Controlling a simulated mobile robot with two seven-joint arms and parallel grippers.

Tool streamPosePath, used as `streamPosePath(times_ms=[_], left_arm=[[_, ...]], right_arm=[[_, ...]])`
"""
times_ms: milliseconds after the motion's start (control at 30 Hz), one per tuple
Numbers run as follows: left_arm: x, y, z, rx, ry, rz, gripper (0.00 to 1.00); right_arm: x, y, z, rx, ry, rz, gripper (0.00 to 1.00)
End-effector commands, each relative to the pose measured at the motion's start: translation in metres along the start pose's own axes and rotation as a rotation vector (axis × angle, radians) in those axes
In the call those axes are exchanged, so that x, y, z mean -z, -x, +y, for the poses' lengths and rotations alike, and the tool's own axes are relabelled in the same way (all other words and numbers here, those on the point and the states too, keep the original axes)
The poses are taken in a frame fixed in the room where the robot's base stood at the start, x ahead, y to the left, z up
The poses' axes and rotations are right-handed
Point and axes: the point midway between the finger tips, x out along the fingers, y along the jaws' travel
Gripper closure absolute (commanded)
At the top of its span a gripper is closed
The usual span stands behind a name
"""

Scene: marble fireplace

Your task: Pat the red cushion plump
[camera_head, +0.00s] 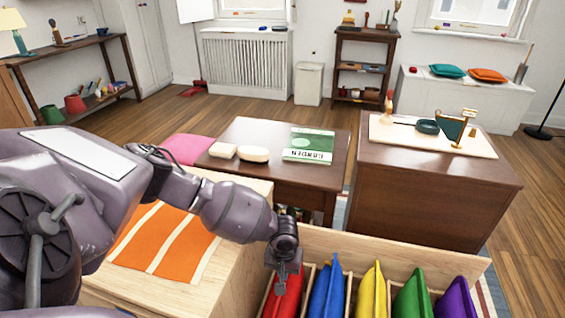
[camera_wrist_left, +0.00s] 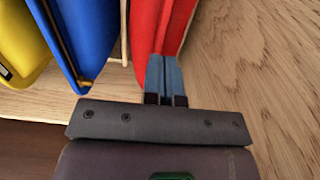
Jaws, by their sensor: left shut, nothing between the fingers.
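The red cushion (camera_head: 285,293) stands in the leftmost compartment of a wooden divided box (camera_head: 405,258) at the bottom of the head view. It also shows at the top of the left wrist view (camera_wrist_left: 160,25). My left gripper (camera_head: 284,278) is shut and points down at the red cushion. In the left wrist view its closed blue-grey fingertips (camera_wrist_left: 165,75) overlap the cushion's lower edge. They hold nothing. I cannot tell whether they press on the cushion. My right gripper does not show.
Blue (camera_head: 327,290), yellow (camera_head: 373,291), green (camera_head: 412,296) and purple (camera_head: 455,299) cushions stand in the compartments to the right. A wooden top with an orange striped cloth (camera_head: 165,243) is on the left. Behind are a table with a green book (camera_head: 309,145) and a brown cabinet (camera_head: 430,200).

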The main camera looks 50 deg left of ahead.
Motion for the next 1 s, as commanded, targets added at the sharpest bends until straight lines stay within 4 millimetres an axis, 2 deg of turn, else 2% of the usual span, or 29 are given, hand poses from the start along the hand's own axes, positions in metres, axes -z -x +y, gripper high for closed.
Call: streamPosePath(times_ms=[1000], left_arm=[[-0.001,-0.024,-0.001,0.002,0.001,-0.002,1.00]], right_arm=[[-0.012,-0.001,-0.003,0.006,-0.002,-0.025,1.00]])
